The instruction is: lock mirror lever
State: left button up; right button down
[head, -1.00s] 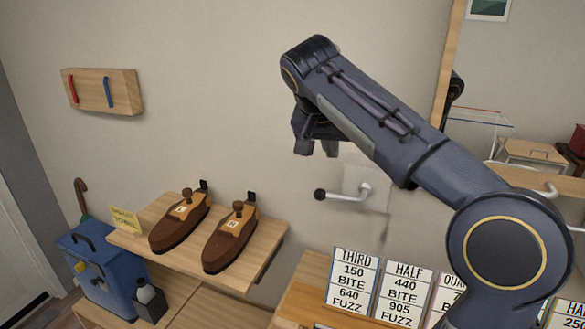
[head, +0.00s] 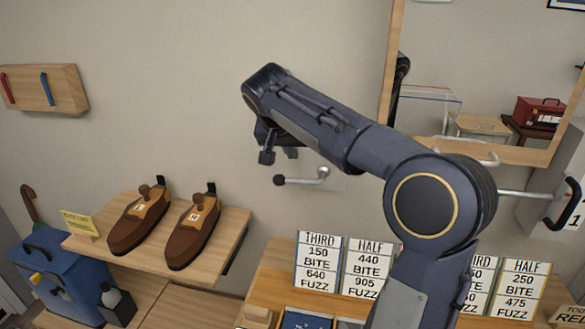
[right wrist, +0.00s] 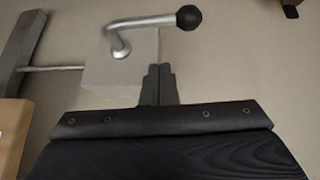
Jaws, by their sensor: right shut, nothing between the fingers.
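The lever (head: 302,180) is a bent metal handle on the wall, ending in a black knob (head: 279,180) that points left in the head view. In the right wrist view the lever (right wrist: 142,23) stands out over a pale plate (right wrist: 120,65), its knob (right wrist: 188,17) to the right. My right gripper (head: 276,156) is just above the knob in the head view. In the right wrist view its shut, empty fingers (right wrist: 160,82) are below the lever, with a visible gap from it. The wood-framed mirror (head: 392,75) is at the right. My left gripper is not in view.
A shelf (head: 95,245) with two brown wooden shoe-shaped blocks (head: 193,225) is at the lower left. Printed cards (head: 318,262) stand on a wooden ledge below the lever. A rod (head: 525,194) and black handle (head: 572,205) are at the right.

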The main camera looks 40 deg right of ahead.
jog(key=shift+s+f, duration=0.2)
jog(key=shift+f, duration=2.2)
